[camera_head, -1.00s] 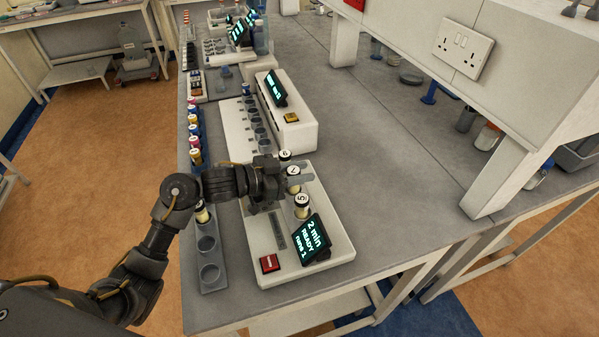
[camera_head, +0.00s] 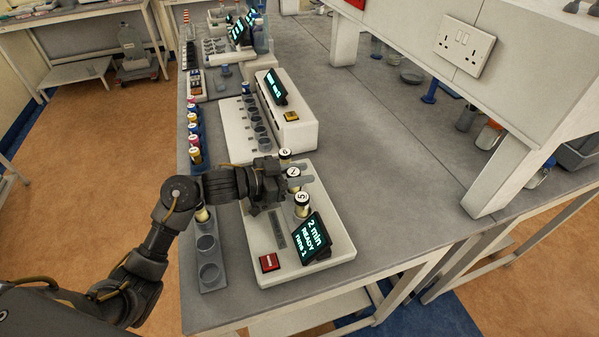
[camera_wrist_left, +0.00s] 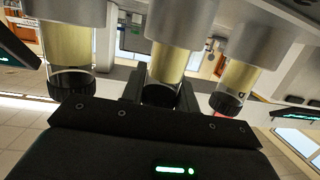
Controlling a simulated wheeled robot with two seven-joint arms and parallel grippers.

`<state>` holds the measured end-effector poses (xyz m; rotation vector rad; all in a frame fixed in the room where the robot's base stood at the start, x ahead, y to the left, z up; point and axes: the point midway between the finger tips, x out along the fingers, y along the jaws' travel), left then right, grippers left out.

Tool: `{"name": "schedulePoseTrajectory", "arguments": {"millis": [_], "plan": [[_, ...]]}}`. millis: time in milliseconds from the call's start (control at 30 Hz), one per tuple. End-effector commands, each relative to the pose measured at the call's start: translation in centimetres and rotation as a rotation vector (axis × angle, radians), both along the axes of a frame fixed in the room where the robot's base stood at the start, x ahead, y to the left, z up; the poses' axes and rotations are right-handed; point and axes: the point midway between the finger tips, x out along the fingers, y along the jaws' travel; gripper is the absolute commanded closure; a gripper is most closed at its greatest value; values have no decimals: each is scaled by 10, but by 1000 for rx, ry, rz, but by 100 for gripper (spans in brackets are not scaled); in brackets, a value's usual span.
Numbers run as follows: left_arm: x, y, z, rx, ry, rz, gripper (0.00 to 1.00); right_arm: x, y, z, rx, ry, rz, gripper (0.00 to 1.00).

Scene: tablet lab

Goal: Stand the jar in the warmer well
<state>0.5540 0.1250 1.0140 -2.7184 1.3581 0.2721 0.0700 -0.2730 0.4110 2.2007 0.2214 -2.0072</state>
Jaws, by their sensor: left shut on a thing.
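The white warmer (camera_head: 265,234) stands at the bench's near edge, with a tilted display reading "2 min READY" (camera_head: 311,238) and a red button (camera_head: 269,262). My left gripper (camera_head: 296,180) is shut on the jar capped 7 (camera_head: 293,172), over the far part of the warmer. In the left wrist view, this middle jar (camera_wrist_left: 167,66), yellow inside with a dark cap, is between the fingers, its other end within a grey well. It looks upright. Jar 5 (camera_head: 302,198) stands on the near side, and another capped jar (camera_head: 285,154) on the far side. My right gripper is out of view.
A grey rack (camera_head: 213,286) left of the warmer has empty holes at its near end and a jar (camera_head: 202,214) partly behind my arm. Beyond is a white device with a row of wells (camera_head: 236,132). Bench to the right (camera_head: 385,190) is clear.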

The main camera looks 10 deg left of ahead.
Motion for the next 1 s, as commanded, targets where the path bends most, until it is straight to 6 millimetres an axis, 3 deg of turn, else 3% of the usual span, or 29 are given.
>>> {"name": "schedulePoseTrajectory", "arguments": {"millis": [133, 167, 333, 667, 1000], "plan": [[0, 0, -4, 0, 0, 0, 93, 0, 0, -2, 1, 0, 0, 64], [0, 0, -3, 0, 0, 0, 66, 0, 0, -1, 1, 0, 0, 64], [0, 0, -3, 0, 0, 0, 44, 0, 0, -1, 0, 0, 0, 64], [-2, 4, -3, 1, 0, 1, 44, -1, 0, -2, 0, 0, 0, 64], [-37, 50, 7, 5, 0, 1, 44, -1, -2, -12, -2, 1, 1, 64]]}}
